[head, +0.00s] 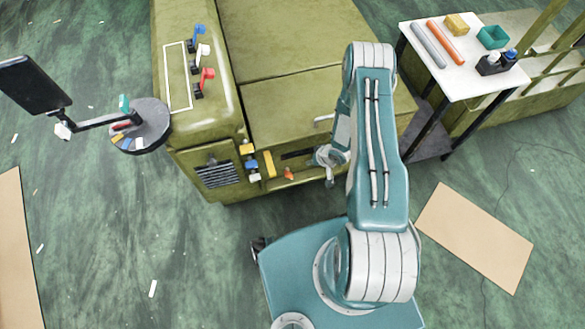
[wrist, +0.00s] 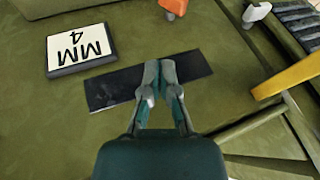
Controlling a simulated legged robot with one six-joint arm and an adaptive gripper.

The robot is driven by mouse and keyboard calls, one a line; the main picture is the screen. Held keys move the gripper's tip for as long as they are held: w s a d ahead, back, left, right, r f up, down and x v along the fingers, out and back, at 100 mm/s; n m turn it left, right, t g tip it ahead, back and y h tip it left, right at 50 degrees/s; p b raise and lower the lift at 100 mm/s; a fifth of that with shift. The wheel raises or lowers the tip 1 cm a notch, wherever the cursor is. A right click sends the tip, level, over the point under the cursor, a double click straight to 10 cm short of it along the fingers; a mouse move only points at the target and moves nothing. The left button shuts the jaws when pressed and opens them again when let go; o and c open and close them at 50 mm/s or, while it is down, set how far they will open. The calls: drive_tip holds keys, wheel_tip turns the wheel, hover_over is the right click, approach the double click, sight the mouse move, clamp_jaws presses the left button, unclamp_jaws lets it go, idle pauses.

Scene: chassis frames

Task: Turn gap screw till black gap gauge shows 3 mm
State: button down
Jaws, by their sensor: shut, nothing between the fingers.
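A white plate (wrist: 81,46) on the green panel reads "4 MM", upside down in the wrist view. Beside it lies a black strip (wrist: 108,88), partly hidden behind my gripper (wrist: 160,72); in the head view it is a dark bar (head: 294,154). My gripper is shut and empty, its fingertips over the strip; I cannot tell whether they touch it. An orange knob (wrist: 174,6) is at the wrist view's top edge, also seen low on the panel in the head view (head: 289,173). I cannot tell which part is the gap screw.
A yellow bar (wrist: 290,77) juts out at the right of the wrist view, near a whitish knob (wrist: 256,13) and a dark vent (wrist: 302,20). A side table (head: 442,82) with tools stands at right, and a round stand (head: 150,130) at left.

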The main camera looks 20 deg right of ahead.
sight(286, 174)
drive_tip(key=x, duration=0.7)
drive_tip(key=s+a+x, duration=0.1)
drive_tip(key=x, duration=0.3)
drive_tip(key=shift+a+f, duration=0.1)
drive_tip(key=shift+f, duration=0.05)
drive_tip(key=shift+a+f, duration=0.35)
drive_tip(key=shift+a, duration=0.2)
drive_tip(key=shift+a, duration=0.2)
drive_tip(key=shift+a+f, duration=0.1)
drive_tip(key=shift+a, duration=0.45)
drive_tip(key=shift+a+f, duration=0.1)
drive_tip(key=shift+a, duration=0.4)
